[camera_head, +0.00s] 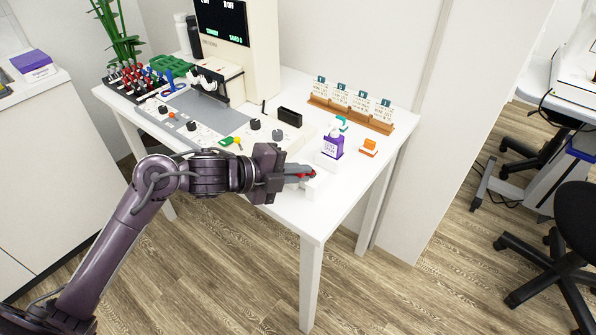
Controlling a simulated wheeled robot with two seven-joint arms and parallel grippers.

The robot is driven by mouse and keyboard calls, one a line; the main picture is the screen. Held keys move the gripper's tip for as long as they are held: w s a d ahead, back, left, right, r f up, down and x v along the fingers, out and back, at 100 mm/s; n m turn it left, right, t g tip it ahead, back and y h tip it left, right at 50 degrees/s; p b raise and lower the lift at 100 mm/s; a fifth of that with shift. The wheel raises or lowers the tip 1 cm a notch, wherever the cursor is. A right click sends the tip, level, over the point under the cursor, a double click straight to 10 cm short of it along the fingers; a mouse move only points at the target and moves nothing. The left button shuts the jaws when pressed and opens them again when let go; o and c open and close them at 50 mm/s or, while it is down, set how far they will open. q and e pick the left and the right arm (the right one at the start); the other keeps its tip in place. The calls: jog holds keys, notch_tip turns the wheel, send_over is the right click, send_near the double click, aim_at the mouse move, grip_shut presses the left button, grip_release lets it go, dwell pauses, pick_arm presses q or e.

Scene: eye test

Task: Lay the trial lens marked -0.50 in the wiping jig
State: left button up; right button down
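My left gripper (305,174) reaches in from the left over the near right part of the white table. Its fingers point right, and a small red thing (309,175) shows at the fingertips. It could be a red-rimmed trial lens, but it is too small to read any marking. I cannot tell whether the fingers are shut on it or only close to it. A white block (315,188) sits just below the fingertips, partly hidden by them; I cannot tell whether it is the wiping jig. My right gripper is not in view.
A purple-and-white spray bottle (333,144) and an orange-and-white item (369,147) stand beyond the gripper. A wooden rack (351,115) of cards stands at the back right. A black box (289,117), grey mat (208,113) and lens rack (131,82) lie further left. The table's (352,196) front right corner is clear.

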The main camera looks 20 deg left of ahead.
pick_arm(q)
jog(key=o, duration=0.5)
jog(key=shift+c, duration=0.2)
jog(key=shift+o, duration=0.3)
jog(key=shift+s+d+f, duration=0.1)
jog(key=shift+f, duration=0.2)
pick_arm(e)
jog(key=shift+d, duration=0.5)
pick_arm(q)
jog(key=shift+s+a, duration=0.2)
jog(key=v, duration=0.6)
jog(key=shift+a+r, duration=0.2)
jog(key=shift+r, duration=0.35)
jog(key=shift+s+a+r, duration=0.2)
jog(key=shift+s+r, duration=0.05)
jog(key=shift+r, duration=0.05)
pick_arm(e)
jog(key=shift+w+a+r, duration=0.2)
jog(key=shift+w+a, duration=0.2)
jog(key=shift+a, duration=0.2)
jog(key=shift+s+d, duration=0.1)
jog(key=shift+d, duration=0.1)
